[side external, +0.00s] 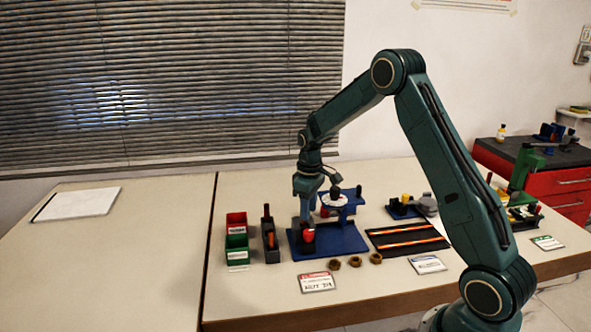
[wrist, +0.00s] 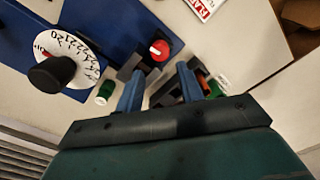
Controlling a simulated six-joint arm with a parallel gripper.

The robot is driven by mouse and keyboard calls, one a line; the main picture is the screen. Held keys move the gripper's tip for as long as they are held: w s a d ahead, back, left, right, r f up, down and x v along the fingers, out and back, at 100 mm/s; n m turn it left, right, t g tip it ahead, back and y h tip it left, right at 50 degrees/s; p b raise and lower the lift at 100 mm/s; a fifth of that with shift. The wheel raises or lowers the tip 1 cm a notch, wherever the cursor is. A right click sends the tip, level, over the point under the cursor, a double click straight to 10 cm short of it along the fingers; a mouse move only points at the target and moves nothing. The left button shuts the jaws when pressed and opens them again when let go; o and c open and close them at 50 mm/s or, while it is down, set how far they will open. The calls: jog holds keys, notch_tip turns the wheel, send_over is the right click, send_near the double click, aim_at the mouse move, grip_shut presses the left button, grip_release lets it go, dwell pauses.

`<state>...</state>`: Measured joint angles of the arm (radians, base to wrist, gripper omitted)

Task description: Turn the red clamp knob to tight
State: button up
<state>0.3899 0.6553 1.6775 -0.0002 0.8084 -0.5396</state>
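The red clamp knob (side external: 308,235) sits on a dark block at the front left of the blue base plate (side external: 352,241). In the wrist view the red knob (wrist: 160,50) has a pale mark on its face and lies beyond the fingertips, roughly between their lines. My gripper (side external: 307,212) points down close above and behind the knob. In the wrist view my gripper (wrist: 158,82) has its two blue fingers apart with nothing held between them. No contact with the knob is visible. I cannot read the knob's tight mark.
A white numbered dial with a black knob (wrist: 52,72) stands beside the red knob. A red bin (side external: 236,221), a green bin (side external: 237,245) and a dark holder (side external: 269,241) stand left of the plate. Brass nuts (side external: 354,262) lie in front. The table's left is mostly clear.

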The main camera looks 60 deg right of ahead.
aim_at(308, 232)
notch_tip(308, 232, down, 8)
jog(key=shift+r, duration=0.25)
jog(key=c, duration=0.7)
jog(key=shift+m, duration=1)
jog(key=o, duration=0.7)
